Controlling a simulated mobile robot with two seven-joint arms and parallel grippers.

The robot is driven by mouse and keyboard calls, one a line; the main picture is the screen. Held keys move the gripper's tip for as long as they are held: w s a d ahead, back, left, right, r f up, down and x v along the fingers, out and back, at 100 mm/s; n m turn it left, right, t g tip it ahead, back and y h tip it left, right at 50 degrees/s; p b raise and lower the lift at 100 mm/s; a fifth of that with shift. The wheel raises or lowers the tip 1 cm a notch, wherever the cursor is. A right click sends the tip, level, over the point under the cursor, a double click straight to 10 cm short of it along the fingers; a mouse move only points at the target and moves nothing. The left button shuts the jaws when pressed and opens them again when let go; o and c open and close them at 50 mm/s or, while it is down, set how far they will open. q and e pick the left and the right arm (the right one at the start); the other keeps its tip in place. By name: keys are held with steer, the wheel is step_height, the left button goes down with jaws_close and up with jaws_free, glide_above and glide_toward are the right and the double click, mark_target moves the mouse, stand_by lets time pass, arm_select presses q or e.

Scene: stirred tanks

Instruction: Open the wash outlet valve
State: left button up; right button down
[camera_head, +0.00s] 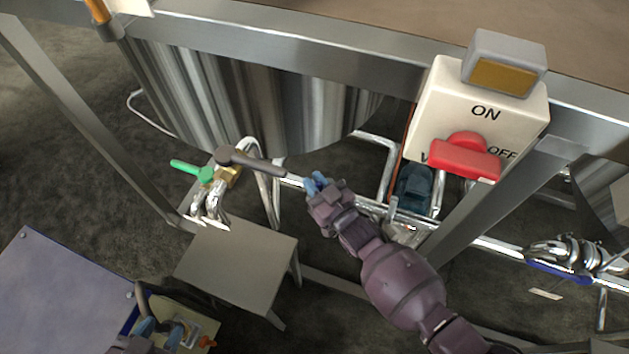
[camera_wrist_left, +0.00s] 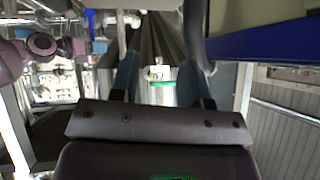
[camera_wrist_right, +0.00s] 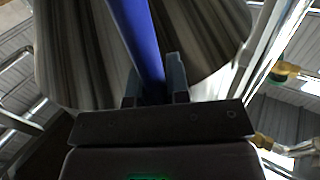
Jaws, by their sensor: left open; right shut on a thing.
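A pipe fitting under the tank carries a dark grey lever (camera_head: 255,164) pointing right and a green lever (camera_head: 185,168) pointing left. My right gripper (camera_head: 317,183) is at the right of the dark lever's free end. In the right wrist view my right gripper (camera_wrist_right: 155,85) is shut on a long blue bar (camera_wrist_right: 139,35). I cannot tell whether this bar is the dark lever. My left gripper (camera_head: 160,328) is open at the lower left; in the left wrist view its fingers (camera_wrist_left: 163,80) are apart. I see no label naming the wash outlet valve.
A switch box (camera_head: 430,120) with a red handle (camera_head: 466,158) hangs at the right of the frame. A metal tank (camera_head: 240,100) stands above the fittings. A small grey stool (camera_head: 240,265) is below them. A blue-edged table (camera_head: 60,290) is at the lower left.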

arm_select(q)
steer(key=shift+r, duration=0.1)
steer(key=s+a+n+p, duration=0.1)
steer(key=p, duration=0.2)
steer(key=shift+s+r+g, duration=0.1)
steer(key=shift+s+g, duration=0.1)
steer(key=shift+g, duration=0.1)
arm_select(e)
steer(key=w+a+f+n+g+h, duration=0.2)
steer(key=a+f+n+g+h, duration=0.1)
steer(key=a, duration=0.3)
steer(key=shift+g+h, duration=0.5)
steer(key=shift+h, duration=0.2)
arm_select(q)
steer(key=shift+w+d, duration=0.1)
steer(key=shift+w, duration=0.05)
arm_select(e)
steer(key=shift+a, duration=0.1)
steer(key=c, duration=1.1)
jaws_free()
arm_select(q)
steer(key=shift+r, duration=0.1)
